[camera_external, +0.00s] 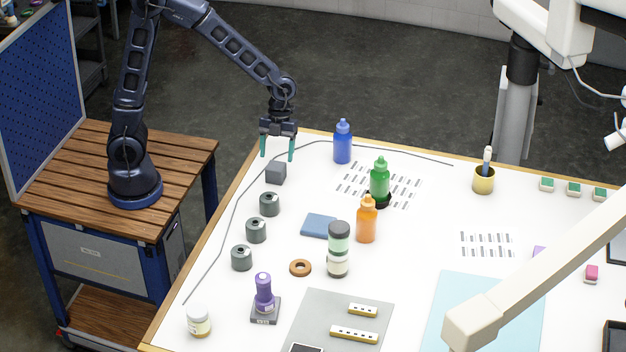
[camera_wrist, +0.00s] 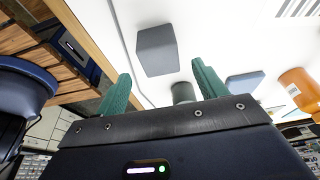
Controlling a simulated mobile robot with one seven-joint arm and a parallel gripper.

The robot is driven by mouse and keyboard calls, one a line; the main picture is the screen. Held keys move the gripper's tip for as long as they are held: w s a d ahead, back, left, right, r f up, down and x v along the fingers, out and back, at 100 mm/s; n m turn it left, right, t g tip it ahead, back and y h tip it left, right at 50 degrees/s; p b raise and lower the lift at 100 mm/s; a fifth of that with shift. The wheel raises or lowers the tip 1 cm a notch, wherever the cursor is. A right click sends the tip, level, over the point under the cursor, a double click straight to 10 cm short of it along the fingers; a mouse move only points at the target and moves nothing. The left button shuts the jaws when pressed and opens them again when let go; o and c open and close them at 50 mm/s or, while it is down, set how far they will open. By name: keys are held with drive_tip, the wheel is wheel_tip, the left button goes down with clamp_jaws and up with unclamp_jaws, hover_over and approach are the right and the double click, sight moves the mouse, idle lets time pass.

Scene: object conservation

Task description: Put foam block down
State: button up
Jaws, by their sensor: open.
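A grey cube-shaped block (camera_external: 276,172), which looks like the foam block, rests on the white table near its left back edge. My gripper (camera_external: 277,157) is just above it, with its two green fingers pointing down, apart and empty. In the wrist view the grey block (camera_wrist: 157,50) shows beyond the fingertips of my gripper (camera_wrist: 160,72), with a gap between them. Nothing is held between the fingers.
Dark grey cylinders (camera_external: 256,230) stand in a row in front of the block. A blue flat pad (camera_external: 319,226), a blue bottle (camera_external: 342,142), a green bottle (camera_external: 380,178) and an orange bottle (camera_external: 367,220) stand to the right. A thin grey cable (camera_external: 228,215) curves around the block.

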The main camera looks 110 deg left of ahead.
drive_tip(key=s+d+r+n+t+y, duration=0.1)
drive_tip(key=s+d+r+n, duration=0.3)
drive_tip(key=r, duration=0.3)
drive_tip(key=s+d+r+n+t+y, duration=0.1)
drive_tip(key=s+r+n, duration=0.3)
drive_tip(key=s+r, duration=0.3)
drive_tip(key=s+d+r+n+t, duration=0.1)
drive_tip(key=s+n, duration=0.4)
drive_tip(key=s, duration=0.2)
drive_tip(key=s+d+r+n+t+y, duration=0.1)
drive_tip(key=s+d+r+n, duration=0.1)
drive_tip(key=s+n, duration=0.3)
drive_tip(key=shift+s+d+t, duration=0.25)
drive_tip(key=shift+s+t, duration=0.05)
drive_tip(key=shift+s, duration=0.75)
drive_tip(key=shift+r, duration=0.1)
